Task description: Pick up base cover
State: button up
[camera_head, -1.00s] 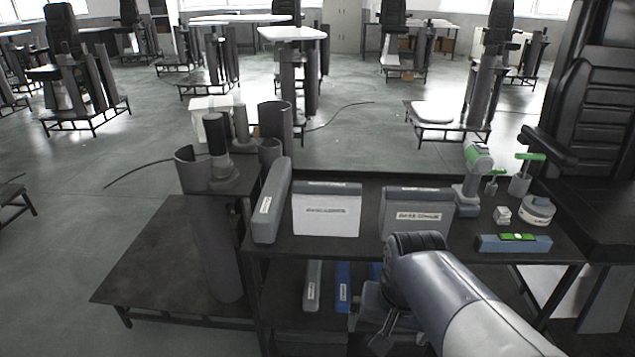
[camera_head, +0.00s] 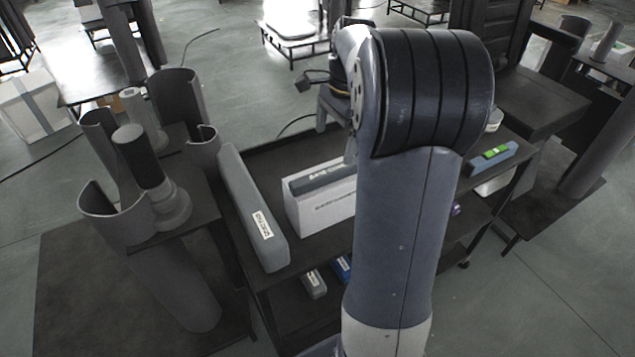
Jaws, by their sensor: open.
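A white box (camera_head: 328,210) with printed lettering stands on the dark workbench, left of my raised arm. A grey bar-shaped part (camera_head: 318,177) with a pale label shows along its top, and its right end is hidden by my arm. The lettering is too small to read surely, so I cannot tell which piece is the base cover. My gripper (camera_head: 336,135) is open, above and behind the white box, and partly hidden by my arm. It seems apart from the parts. The second labelled box from the earlier view is hidden behind my arm.
Column parts (camera_head: 140,165) and curved shells (camera_head: 182,105) stand on the stand at left. Small parts (camera_head: 314,283) lie on the lower shelf.

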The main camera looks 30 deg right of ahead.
aim_at(328, 167)
jog(key=f, duration=0.3)
jog(key=a+f, duration=0.1)
jog(key=f, duration=0.5)
jog(key=shift+a+f, duration=0.15)
jog(key=shift+a, duration=0.15)
jog(key=c, duration=1.6)
notch_tip(328, 167, up, 10)
jog(key=shift+p, duration=0.3)
notch_tip(328, 167, up, 2)
jog(key=shift+r+p, duration=0.1)
jog(key=shift+p, duration=0.85)
